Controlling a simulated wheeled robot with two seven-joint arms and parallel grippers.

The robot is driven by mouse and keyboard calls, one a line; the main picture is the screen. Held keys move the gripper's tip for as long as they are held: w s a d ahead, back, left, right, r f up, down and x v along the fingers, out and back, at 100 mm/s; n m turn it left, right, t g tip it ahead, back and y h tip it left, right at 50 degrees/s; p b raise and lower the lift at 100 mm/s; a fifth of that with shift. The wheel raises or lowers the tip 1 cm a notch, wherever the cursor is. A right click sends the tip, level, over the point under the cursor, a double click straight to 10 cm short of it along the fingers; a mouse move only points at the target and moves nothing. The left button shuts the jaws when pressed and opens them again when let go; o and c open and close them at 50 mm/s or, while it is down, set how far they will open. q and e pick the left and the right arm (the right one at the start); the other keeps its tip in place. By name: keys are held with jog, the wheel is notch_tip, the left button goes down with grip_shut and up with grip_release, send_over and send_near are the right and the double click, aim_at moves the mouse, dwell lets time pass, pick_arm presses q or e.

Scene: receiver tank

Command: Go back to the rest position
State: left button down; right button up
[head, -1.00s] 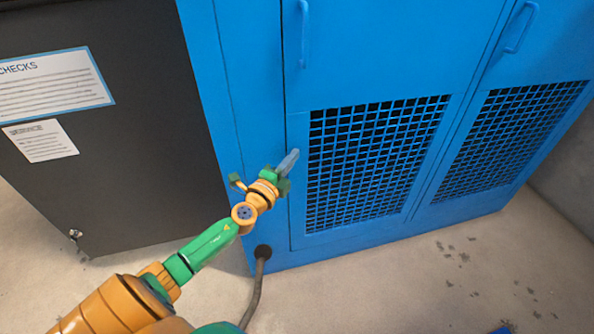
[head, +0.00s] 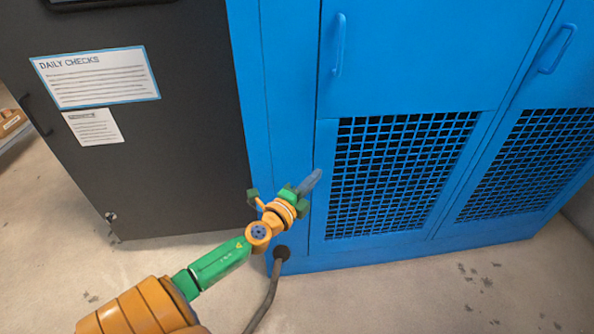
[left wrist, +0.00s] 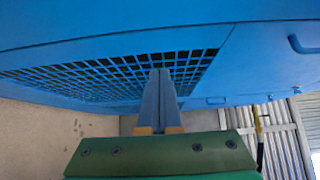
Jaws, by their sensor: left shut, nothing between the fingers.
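My left gripper (head: 312,181) is shut and empty, in front of the blue cabinet (head: 290,90) near the left edge of its grille (head: 405,175). In the head view its fingers point up and to the right. In the left wrist view the closed fingers (left wrist: 160,95) stand side by side in front of the grille (left wrist: 110,75). I cannot tell whether the fingertips touch the cabinet. My right gripper is in neither view.
A dark cabinet (head: 165,180) with a "Daily checks" sheet (head: 97,77) stands left of the blue one. A dark hose (head: 268,300) runs from the blue cabinet's base along the floor. Handles (head: 339,45) project from the blue doors. Bare floor (head: 400,295) lies in front.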

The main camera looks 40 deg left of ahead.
pick_arm(q)
jog(key=s, duration=0.6)
jog(key=s+f+n+g+y, duration=0.1)
jog(key=s+f+n+g, duration=0.3)
jog(key=f, duration=0.8)
jog(key=s+f+n+g, duration=0.3)
jog(key=s+f, duration=0.2)
jog(key=f, duration=0.7)
jog(key=s+d+f+n+g+h, duration=0.2)
jog(key=s+d+f+n+g, duration=0.15)
jog(key=s+d+f, duration=0.45)
jog(key=s+d+f+n+g+h, duration=0.1)
jog(key=s+d+f+n+g, duration=0.3)
jog(key=s+f, duration=0.7)
jog(key=s+d+r+g+p, duration=0.1)
jog(key=s+r+p, duration=0.1)
jog(key=r+p, duration=0.9)
jog(key=s+d+r+g+p, duration=0.1)
jog(key=s+r+p, duration=0.2)
jog(key=r+p, duration=0.8)
jog(key=shift+s+d+r+h, duration=0.25)
jog(key=shift+d+r+h, duration=0.05)
jog(key=shift+r, duration=0.65)
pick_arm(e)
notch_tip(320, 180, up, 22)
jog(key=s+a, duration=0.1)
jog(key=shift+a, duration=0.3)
